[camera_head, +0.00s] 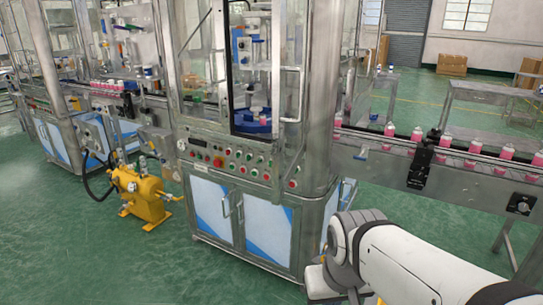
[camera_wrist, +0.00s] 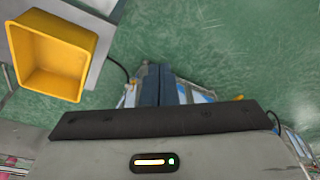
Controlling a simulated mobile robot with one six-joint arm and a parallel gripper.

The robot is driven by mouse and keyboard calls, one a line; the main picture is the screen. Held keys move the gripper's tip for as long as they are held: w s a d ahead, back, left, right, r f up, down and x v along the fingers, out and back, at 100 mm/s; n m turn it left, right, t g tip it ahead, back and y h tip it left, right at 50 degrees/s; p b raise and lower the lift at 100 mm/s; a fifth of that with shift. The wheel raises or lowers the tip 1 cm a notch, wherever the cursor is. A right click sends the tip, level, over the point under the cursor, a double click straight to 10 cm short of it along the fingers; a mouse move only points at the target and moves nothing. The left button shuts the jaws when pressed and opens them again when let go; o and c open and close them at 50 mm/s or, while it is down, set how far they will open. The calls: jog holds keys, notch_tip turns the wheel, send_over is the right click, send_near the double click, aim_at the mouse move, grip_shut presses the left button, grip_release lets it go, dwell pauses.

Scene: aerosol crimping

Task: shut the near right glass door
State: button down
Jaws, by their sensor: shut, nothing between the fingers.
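The near right glass door (camera_head: 290,65) is on the front of the steel crimping machine, right of an open gap that shows the machine's inside. It has a vertical metal bar handle (camera_head: 301,95). The door looks ajar, but its exact angle is hard to tell. My gripper (camera_wrist: 161,70) shows in the wrist view with its dark fingers together and nothing between them. It points down over the green floor, away from the door. In the head view my white arm is low at the right, below the conveyor; the fingers cannot be made out there.
A control panel (camera_head: 235,163) with buttons sits below the doors. A conveyor (camera_head: 450,165) with pink cans runs right. A yellow pump (camera_head: 140,192) stands left on the floor. A yellow bin (camera_wrist: 52,62) shows in the wrist view.

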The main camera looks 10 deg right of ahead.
jog(key=w+d+r+m+t+y+p, duration=0.1)
jog(key=w+r+p, duration=0.1)
jog(key=w+r, duration=0.6)
jog(key=w+d+r+m+t+y+p, duration=0.15)
jog(key=w+r, duration=0.25)
jog(key=w, duration=0.8)
jog(key=w+d+r+m+t+y+p, duration=0.1)
jog(key=w+d+r+p, duration=0.15)
jog(key=w+r, duration=0.55)
jog(key=p, duration=0.2)
send_near(281, 168)
notch_tip(281, 168, down, 3)
jog(key=d, duration=0.3)
jog(key=shift+t, duration=0.25)
jog(key=shift+w+a+f+p, duration=0.2)
jog(key=shift+w+a, duration=0.2)
jog(key=shift+a, duration=0.3)
jog(key=shift+w+a+f+p, duration=0.1)
jog(key=shift+w+a+p, duration=0.15)
jog(key=shift+w+a, duration=0.35)
jog(key=shift+w+a+f+p, duration=0.15)
jog(key=shift+w+a+p, duration=0.1)
jog(key=shift+a, duration=0.6)
